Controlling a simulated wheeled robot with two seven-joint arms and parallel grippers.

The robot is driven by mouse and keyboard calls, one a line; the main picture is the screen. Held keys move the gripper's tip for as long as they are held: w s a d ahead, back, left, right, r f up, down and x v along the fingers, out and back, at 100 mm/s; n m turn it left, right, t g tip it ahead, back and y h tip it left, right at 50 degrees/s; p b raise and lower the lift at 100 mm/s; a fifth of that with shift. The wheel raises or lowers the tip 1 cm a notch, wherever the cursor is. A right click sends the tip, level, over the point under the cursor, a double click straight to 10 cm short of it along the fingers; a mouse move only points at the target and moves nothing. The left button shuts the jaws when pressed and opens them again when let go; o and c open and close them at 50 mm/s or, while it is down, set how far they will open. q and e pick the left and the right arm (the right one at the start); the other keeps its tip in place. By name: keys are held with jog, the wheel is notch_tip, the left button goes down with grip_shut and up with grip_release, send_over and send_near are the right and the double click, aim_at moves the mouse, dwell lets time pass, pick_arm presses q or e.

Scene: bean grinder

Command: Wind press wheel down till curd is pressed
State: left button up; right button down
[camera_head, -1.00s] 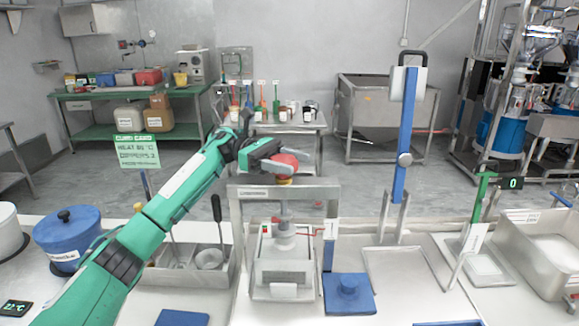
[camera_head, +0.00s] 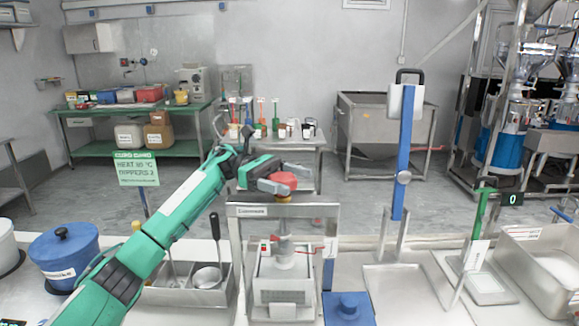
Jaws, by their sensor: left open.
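The press stands at the front centre, with a grey metal frame (camera_head: 238,211). Its red wheel (camera_head: 284,180) sits above the top bar. Below the bar, a grey press screw and plunger (camera_head: 283,252) reach down to a white perforated box (camera_head: 272,285); the curd inside cannot be seen. My left gripper (camera_head: 283,178) is at the red wheel, its grey fingers open and lying around or just over it; contact cannot be told. My right gripper is not in view.
Left of the press stand a metal tray (camera_head: 185,297) with ladles and a blue lidded pot (camera_head: 65,253). A blue block (camera_head: 348,308) lies right of the press. Further right are a tall blue lever (camera_head: 403,150), a green-handled stand (camera_head: 482,210) and a metal basin (camera_head: 535,265).

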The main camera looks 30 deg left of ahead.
aim_at(290, 178)
pick_arm(q)
jog(key=shift+r, duration=0.4)
notch_tip(290, 178, up, 19)
jog(key=b, duration=0.1)
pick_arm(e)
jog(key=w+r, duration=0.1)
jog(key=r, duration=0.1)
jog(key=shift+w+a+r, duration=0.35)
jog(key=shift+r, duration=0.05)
